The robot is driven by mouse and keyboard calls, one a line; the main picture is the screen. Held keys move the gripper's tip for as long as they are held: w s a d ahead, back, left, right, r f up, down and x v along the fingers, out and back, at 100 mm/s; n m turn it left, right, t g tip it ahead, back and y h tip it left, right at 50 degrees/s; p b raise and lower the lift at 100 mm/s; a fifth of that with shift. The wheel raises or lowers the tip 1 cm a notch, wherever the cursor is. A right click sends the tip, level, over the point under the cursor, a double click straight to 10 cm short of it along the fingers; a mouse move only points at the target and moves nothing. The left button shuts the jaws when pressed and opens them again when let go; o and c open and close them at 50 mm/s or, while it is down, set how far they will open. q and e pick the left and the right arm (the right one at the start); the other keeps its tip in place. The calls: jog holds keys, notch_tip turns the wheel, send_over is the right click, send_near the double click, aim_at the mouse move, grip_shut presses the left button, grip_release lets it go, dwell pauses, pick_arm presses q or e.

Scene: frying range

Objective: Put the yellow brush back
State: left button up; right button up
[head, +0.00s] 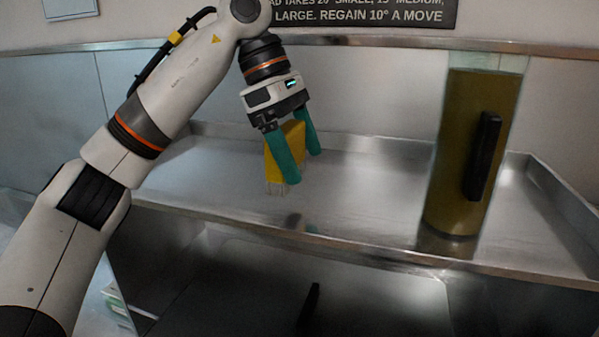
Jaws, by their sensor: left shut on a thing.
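The yellow brush (271,166) is a yellow block with pale bristles along its lower edge. My left gripper (303,168), with teal fingers, is shut on it and points down. I cannot tell whether the bristles touch the metal. The near finger hides part of the brush. My right gripper is out of view.
A tall clear container (450,160) of brownish-yellow liquid with a black handle stands on the shelf at the right. The shelf has a raised back and right rim. The shelf between brush and container is clear. A dark basin (250,290) lies below the front edge.

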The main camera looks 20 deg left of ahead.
aim_at(298, 163)
pick_arm(q)
jog(key=f, duration=0.3)
jog(key=shift+w+p, duration=0.35)
jog(key=shift+w+f, duration=0.1)
jog(key=shift+f, duration=0.4)
jog(key=shift+s, duration=0.2)
jog(key=o, duration=1.6)
jog(key=shift+d+f, duration=0.1)
jog(key=shift+o, duration=0.9)
jog(key=shift+w+r, duration=0.1)
jog(key=shift+r, duration=0.2)
jog(key=shift+a+r, duration=0.2)
jog(key=shift+r, duration=0.1)
jog(key=v, duration=1)
jog(key=shift+a+r+p, duration=0.25)
jog(key=shift+r+p, duration=0.1)
jog(key=shift+r, duration=0.15)
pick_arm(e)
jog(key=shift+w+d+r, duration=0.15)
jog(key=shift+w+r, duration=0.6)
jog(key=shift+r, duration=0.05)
